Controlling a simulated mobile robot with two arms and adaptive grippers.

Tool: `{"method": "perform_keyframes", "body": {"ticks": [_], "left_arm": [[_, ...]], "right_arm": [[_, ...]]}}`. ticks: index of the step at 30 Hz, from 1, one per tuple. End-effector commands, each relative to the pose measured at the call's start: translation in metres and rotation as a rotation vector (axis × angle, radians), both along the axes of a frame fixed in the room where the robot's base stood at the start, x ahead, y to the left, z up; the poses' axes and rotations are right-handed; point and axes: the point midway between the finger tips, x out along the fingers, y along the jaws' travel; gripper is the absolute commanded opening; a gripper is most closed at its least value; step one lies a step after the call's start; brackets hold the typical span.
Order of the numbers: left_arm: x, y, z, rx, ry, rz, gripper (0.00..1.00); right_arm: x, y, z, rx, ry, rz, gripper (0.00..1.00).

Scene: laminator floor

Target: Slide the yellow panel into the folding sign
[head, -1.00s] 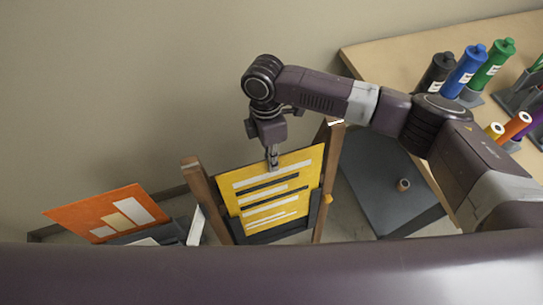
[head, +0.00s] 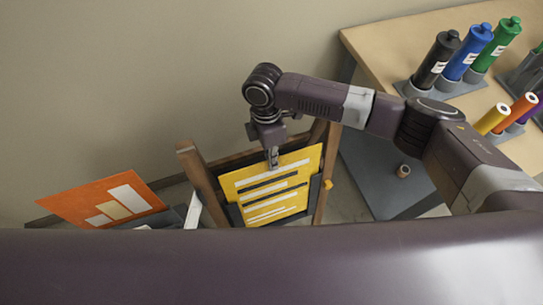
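The yellow panel (head: 272,188) with white and dark stripes stands in the wooden folding sign (head: 201,183), between its posts. The panel's lower part and sides sit inside the sign's dark frame, and its top edge rises slightly tilted near the wooden top rail. My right gripper (head: 273,162) points down at the middle of the panel's top edge, with its fingers close together on that edge. The panel's bottom edge is partly hidden by my own body in front. My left gripper is out of view.
An orange panel (head: 100,199) leans in a dark holder at the left. At the right, a wooden table (head: 390,43) holds black, blue and green bottles and several coloured rolls. A small brown spool (head: 403,171) sits on a grey surface (head: 375,180) below the table.

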Motion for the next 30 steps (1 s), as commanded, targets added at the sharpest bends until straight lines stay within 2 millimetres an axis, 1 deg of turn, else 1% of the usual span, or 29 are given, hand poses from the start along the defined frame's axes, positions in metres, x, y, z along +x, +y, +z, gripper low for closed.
{"method": "perform_keyframes", "body": {"ticks": [1,18,22,29,30], "left_arm": [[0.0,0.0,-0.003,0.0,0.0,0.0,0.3],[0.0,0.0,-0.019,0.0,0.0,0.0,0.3],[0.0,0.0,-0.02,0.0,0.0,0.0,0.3],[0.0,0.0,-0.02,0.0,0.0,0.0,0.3],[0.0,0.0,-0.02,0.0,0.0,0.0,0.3]], "right_arm": [[-0.001,0.0,-0.005,0.0,0.001,0.0,0.0],[-0.007,-0.002,-0.043,0.0,0.0,0.0,0.0],[-0.008,-0.002,-0.046,0.0,0.0,0.001,0.0],[-0.008,-0.002,-0.046,0.0,-0.001,0.001,0.0],[-0.008,-0.002,-0.046,0.0,-0.001,0.001,0.05]]}}
